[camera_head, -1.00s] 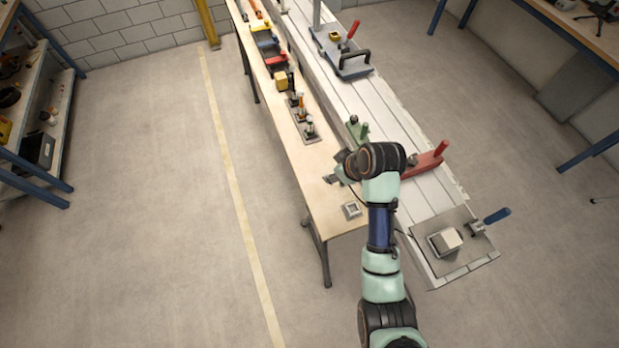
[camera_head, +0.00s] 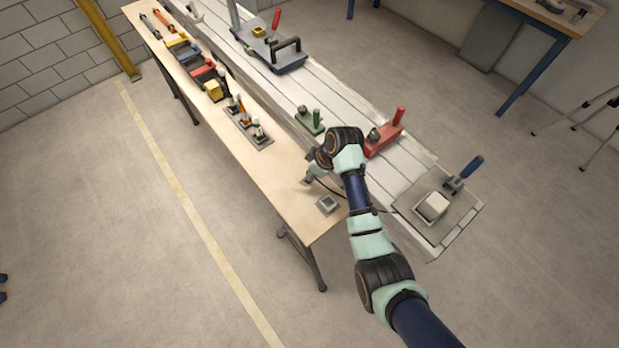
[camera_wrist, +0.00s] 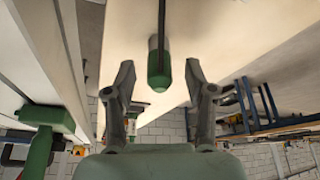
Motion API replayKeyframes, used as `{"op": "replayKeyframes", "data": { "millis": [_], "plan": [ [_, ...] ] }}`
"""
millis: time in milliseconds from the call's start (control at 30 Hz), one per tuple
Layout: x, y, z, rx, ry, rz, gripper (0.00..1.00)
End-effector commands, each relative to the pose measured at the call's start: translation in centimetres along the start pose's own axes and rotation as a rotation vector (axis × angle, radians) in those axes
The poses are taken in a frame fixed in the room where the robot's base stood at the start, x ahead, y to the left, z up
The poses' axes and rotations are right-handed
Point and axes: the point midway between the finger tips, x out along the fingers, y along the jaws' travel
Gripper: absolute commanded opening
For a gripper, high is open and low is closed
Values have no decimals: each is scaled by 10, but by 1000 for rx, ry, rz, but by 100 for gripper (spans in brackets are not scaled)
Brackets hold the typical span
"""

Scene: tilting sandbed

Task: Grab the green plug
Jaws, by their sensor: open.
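The green plug (camera_wrist: 157,82) appears in the wrist view as a rounded green cylinder with a pale section behind it, centred between my fingertips. A thin dark strip crosses in front of it. My gripper (camera_wrist: 160,75) is open, with a finger on each side and clear gaps to the plug in the picture. I cannot tell how far beyond the fingertips the plug is. In the head view my gripper (camera_head: 308,178) is over the near part of the wooden bench, right of a row of upright plugs (camera_head: 258,131) in holders.
A green clamp (camera_head: 311,121) and a red clamp (camera_head: 384,135) stand on the white slatted bed (camera_head: 350,105) beside the bench. A small grey square holder (camera_head: 327,204) sits near the bench's front end. Coloured tools (camera_head: 202,75) lie farther back.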

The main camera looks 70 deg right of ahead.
Motion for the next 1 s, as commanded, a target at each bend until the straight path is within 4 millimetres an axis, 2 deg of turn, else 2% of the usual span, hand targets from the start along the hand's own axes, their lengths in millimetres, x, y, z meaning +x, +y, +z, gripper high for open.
{"op": "replayKeyframes", "data": {
  "millis": [67,267,500,600,867,1000],
  "plan": [
    [5,0,0,-1,1,1,55],
    [5,0,-1,-1,1,2,53],
    [5,0,0,-1,1,1,13],
    [5,0,0,-1,1,1,0],
    [3,0,-1,-1,1,1,0],
    [-12,1,-8,-2,3,3,0]
  ]
}}
